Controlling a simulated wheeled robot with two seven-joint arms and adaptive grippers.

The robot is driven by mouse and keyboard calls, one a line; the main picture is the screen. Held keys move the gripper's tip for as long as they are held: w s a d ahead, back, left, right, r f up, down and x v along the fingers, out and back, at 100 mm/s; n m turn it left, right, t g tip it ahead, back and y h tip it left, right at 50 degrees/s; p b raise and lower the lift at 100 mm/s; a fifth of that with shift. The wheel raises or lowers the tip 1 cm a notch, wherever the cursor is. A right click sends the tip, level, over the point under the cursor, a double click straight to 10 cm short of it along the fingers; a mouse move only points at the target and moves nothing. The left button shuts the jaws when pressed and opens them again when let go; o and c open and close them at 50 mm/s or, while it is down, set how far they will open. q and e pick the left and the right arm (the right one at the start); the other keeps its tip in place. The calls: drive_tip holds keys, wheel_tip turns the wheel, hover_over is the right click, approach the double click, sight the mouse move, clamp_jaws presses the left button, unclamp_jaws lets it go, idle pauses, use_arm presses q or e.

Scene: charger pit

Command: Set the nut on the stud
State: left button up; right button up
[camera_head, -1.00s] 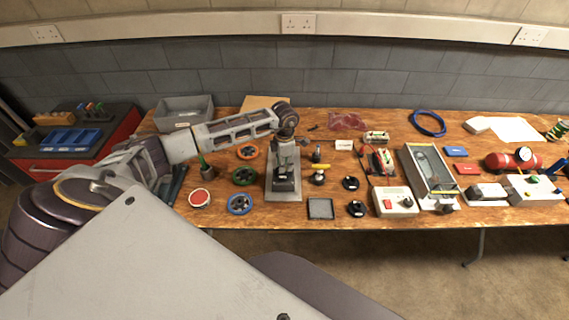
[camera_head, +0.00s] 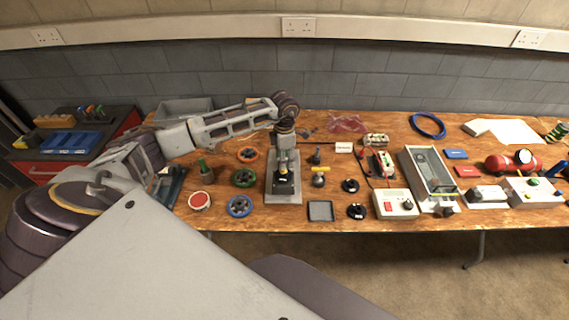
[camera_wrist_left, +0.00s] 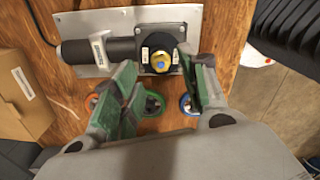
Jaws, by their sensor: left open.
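A brass-coloured, nut-like piece (camera_wrist_left: 160,61) sits on top of a black square housing (camera_wrist_left: 150,40) in the left wrist view. Its centre looks bluish; I cannot tell how it sits around any stud. The housing, joined to a dark cylinder, is on a grey metal plate (camera_wrist_left: 75,28), which also shows in the head view (camera_head: 283,198). My left gripper (camera_head: 284,170) is above this plate, pointing down. In the left wrist view its green-padded fingers (camera_wrist_left: 158,72) are open and apart, on either side of the brass piece and nearer the camera. My right gripper is not in view.
Orange (camera_head: 248,155), green (camera_head: 243,177) and blue (camera_head: 240,206) wheels lie left of the plate. A yellow-handled part (camera_head: 318,181), a small tray (camera_head: 320,211) and black knobs (camera_head: 356,211) lie to its right. A cardboard box (camera_wrist_left: 22,92) is close by in the wrist view.

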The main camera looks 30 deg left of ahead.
use_arm(q)
wheel_tip(320, 180, up, 7)
drive_tip(key=shift+r, duration=0.2)
